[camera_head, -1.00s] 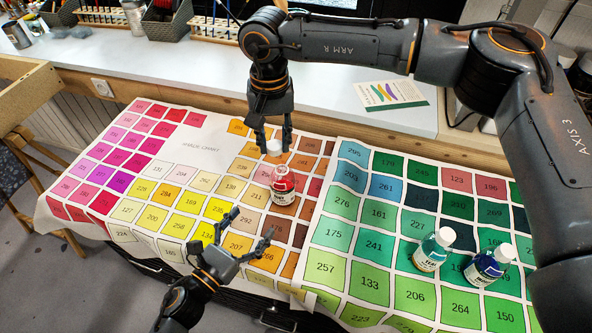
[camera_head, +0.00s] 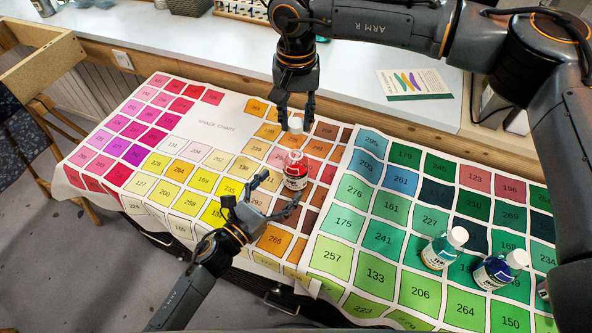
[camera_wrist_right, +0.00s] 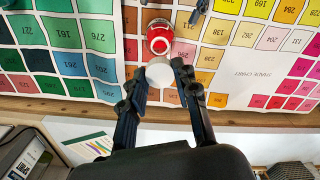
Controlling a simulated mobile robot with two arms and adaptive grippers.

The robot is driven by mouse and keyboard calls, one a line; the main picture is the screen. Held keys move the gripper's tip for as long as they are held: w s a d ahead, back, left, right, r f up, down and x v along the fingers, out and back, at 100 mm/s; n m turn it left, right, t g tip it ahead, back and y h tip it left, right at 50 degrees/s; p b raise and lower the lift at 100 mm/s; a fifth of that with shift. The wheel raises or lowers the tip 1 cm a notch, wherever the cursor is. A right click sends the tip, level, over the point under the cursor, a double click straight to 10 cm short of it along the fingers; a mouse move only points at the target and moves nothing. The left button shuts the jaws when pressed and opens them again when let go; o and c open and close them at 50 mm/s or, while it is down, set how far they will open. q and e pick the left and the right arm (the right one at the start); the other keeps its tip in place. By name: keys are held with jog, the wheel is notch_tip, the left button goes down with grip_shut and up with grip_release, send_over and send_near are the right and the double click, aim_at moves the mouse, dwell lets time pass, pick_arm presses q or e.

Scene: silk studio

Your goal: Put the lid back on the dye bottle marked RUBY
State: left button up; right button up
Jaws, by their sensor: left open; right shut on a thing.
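The red dye bottle (camera_head: 296,172) stands upright on the colour chart cloth; its label is too small to read. It also shows in the right wrist view (camera_wrist_right: 159,36). My right gripper (camera_head: 297,117) points down and is shut on the white lid (camera_head: 295,126), which it holds above the bottle's neck, apart from it. In the right wrist view the lid (camera_wrist_right: 159,72) sits between the fingertips. My left gripper (camera_head: 279,190) is open and empty, its fingers close to the near side of the bottle, not closed on it.
Two white-capped bottles, one teal (camera_head: 444,248) and one blue (camera_head: 500,269), stand on the green swatches at right; part of another shows at the right edge. A booklet (camera_head: 414,84) lies on the white counter (camera_head: 210,60) behind. The left chart area is clear.

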aim_at(297, 168)
pick_arm(q)
jog(key=x, duration=0.7)
jog(key=shift+w+d, duration=0.1)
jog(key=shift+d, duration=0.05)
grip_shut()
pick_arm(e)
jog(key=shift+f, duration=2.5)
